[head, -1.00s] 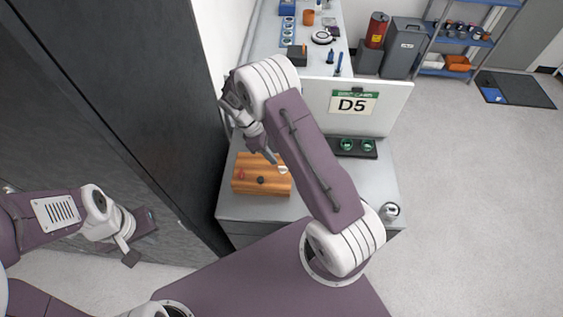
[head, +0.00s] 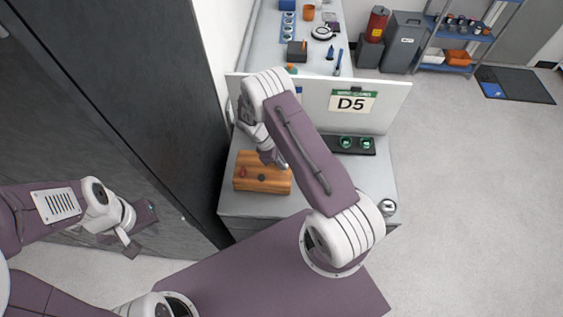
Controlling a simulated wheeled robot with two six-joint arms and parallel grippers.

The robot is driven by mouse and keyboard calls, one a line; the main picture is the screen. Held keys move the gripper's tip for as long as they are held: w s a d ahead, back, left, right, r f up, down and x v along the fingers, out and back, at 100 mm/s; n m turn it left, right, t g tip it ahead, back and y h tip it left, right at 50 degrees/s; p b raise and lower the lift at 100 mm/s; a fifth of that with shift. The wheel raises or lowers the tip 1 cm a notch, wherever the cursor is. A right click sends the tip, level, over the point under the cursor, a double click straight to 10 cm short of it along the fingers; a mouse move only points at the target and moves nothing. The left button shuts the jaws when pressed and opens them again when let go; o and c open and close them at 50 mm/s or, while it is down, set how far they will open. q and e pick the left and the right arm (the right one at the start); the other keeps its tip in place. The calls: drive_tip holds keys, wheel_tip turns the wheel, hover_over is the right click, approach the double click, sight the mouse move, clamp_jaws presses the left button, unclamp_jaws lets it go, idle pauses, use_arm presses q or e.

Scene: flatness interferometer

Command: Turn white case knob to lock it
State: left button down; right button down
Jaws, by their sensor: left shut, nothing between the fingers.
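I cannot make out a white case or its knob for certain in the head view. A wooden block (head: 262,182) with a red knob and a dark knob on top lies on the grey bench. My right gripper (head: 276,158) points down at the block's back edge, largely covered by my own arm; whether its jaws are open does not show. My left gripper (head: 147,224) is shut and empty at the left, in front of the dark cabinet, away from the bench.
A white panel with a D5 sign (head: 352,103) stands across the bench. A black tray (head: 351,145) with two green round pieces lies before it. A small metallic round thing (head: 388,207) sits at the bench's front right corner. The dark cabinet (head: 110,110) closes the left.

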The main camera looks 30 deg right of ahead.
drive_tip(key=m+b, duration=0.3)
drive_tip(key=shift+w+d+f+g+y, duration=0.1)
drive_tip(key=shift+w+f+g+y, duration=0.1)
drive_tip(key=shift+g+y, duration=0.15)
drive_tip(key=m+b, duration=0.1)
drive_tip(key=m, duration=0.1)
drive_tip(key=m+g+y+b, duration=0.1)
drive_tip(key=m, duration=0.1)
drive_tip(key=shift+d+r+m+y+b, duration=0.1)
drive_tip(key=shift+m+y+b, duration=0.2)
drive_tip(key=shift+b, duration=0.1)
drive_tip(key=m, duration=0.2)
drive_tip(key=m+y+b, duration=0.1)
drive_tip(key=m, duration=0.1)
drive_tip(key=shift+d+g+y+b, duration=0.15)
drive_tip(key=shift+g+y+b, duration=0.1)
drive_tip(key=shift+b, duration=0.05)
drive_tip(key=m+y, duration=0.1)
drive_tip(key=m, duration=0.1)
drive_tip(key=m+y, duration=0.1)
drive_tip(key=m, duration=0.2)
drive_tip(key=shift+d+r+m+b, duration=0.1)
drive_tip(key=shift+r+m+b, duration=0.05)
drive_tip(key=shift+m+b, duration=0.2)
drive_tip(key=c, duration=1.5)
unclamp_jaws()
drive_tip(key=shift+s, duration=0.1)
